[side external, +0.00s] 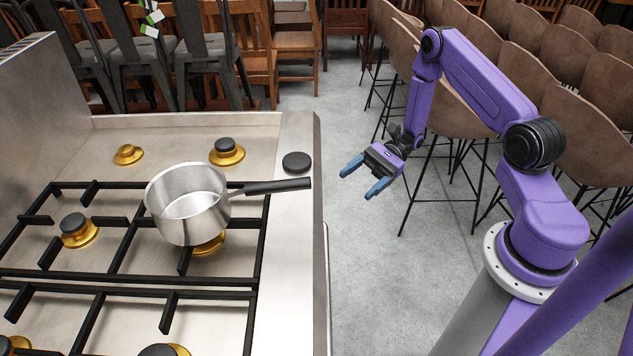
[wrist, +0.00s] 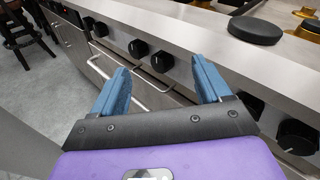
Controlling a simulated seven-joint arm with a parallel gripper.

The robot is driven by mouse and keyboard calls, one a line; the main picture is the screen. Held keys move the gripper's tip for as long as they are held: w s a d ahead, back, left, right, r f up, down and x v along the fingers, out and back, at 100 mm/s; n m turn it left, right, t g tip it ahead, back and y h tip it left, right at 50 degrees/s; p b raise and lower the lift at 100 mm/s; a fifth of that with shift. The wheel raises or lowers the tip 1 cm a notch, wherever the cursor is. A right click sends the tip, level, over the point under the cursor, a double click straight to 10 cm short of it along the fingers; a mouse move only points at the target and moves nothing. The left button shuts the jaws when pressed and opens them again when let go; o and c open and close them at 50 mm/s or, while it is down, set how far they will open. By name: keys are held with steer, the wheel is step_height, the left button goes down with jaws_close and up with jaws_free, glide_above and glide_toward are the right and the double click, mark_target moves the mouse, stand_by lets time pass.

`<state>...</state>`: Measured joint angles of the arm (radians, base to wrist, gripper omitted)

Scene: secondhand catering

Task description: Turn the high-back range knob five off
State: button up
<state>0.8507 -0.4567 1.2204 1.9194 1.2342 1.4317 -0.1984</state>
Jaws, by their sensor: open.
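The range (side external: 288,130) fills the left of the side view, and its knob panel is hidden there. In the wrist view, several black knobs line its steel front, including one knob (wrist: 138,48) left of centre, another (wrist: 162,62) seen between my fingertips, and one (wrist: 297,137) at the lower right. I cannot tell which is knob five or read any knob's setting. My gripper (side external: 357,186) is open and empty, to the right of the range front in the side view. In the wrist view my blue fingers (wrist: 161,66) point toward the panel, apparently apart from the knobs.
A steel saucepan (side external: 187,200) stands on the black grate, its handle (side external: 277,186) reaching over the front edge. A black disc (side external: 297,161) lies on the front ledge. An oven handle (wrist: 103,70) runs below the knobs. Brown stools (side external: 450,110) stand behind my arm.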

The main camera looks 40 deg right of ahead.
steer(key=w+d+f+m+t+h, duration=0.2)
steer(key=d+f+m+t+h, duration=0.2)
steer(key=d+f+m+t, duration=0.65)
steer(key=w+a+r+t, duration=0.1)
steer(key=w+a, duration=1)
steer(key=w, duration=0.1)
steer(key=shift+a+r, duration=0.3)
steer(key=shift+t, duration=0.25)
steer(key=c, duration=1)
